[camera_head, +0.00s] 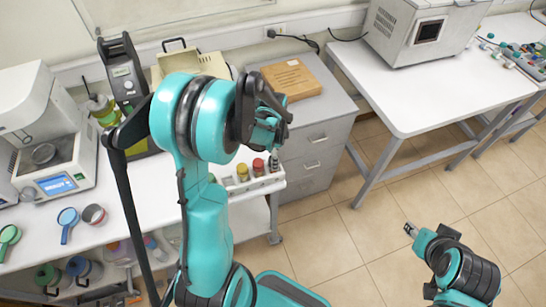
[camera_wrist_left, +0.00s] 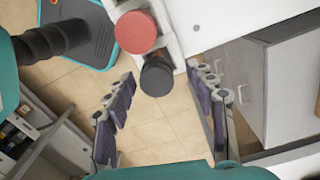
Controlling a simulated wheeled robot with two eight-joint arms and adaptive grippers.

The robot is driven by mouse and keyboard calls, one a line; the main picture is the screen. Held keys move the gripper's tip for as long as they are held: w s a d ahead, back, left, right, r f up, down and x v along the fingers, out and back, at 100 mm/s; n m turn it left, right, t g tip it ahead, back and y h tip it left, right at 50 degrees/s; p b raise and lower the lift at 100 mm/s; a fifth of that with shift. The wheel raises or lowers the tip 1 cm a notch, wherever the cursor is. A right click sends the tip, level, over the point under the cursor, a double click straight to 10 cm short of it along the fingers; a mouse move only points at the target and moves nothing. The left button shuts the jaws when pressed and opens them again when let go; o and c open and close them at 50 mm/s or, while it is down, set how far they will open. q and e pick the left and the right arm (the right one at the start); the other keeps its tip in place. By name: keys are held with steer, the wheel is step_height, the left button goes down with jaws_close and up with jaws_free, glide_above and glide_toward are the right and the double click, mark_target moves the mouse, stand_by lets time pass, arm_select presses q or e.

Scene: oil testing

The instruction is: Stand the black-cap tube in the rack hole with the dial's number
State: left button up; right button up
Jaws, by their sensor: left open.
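The black-cap tube (camera_head: 273,162) stands at the right end of a white rack (camera_head: 262,185), beside a red-cap tube (camera_head: 258,167) and a yellow-cap tube (camera_head: 243,171). My left gripper (camera_head: 266,128) is above and behind these tubes, partly hidden by its own wrist. In the left wrist view my open left gripper (camera_wrist_left: 162,84) has its fingers on either side of the black cap (camera_wrist_left: 157,76), with no clear contact. The red cap (camera_wrist_left: 137,32) is just beyond. My right gripper (camera_head: 411,230) is over the floor at right, too small to read. I cannot make out a dial number.
A white analyser (camera_head: 50,135) and a black device (camera_head: 122,70) stand on the left bench. Magnifiers (camera_head: 68,220) lie at its front left. A wooden box (camera_head: 291,79) sits on the grey cabinet. The right table (camera_head: 440,90) has free room.

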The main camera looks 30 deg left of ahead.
arm_select(q)
step_height(320, 180, up, 10)
steer(key=p, duration=0.2)
steer(key=s+d+r+n+t, duration=0.7)
steer(key=s+d+r+n, duration=0.1)
steer(key=s+d+n, duration=0.2)
steer(key=shift+s+d, duration=0.3)
steer(key=shift+s, duration=0.3)
steer(key=shift+f, duration=0.1)
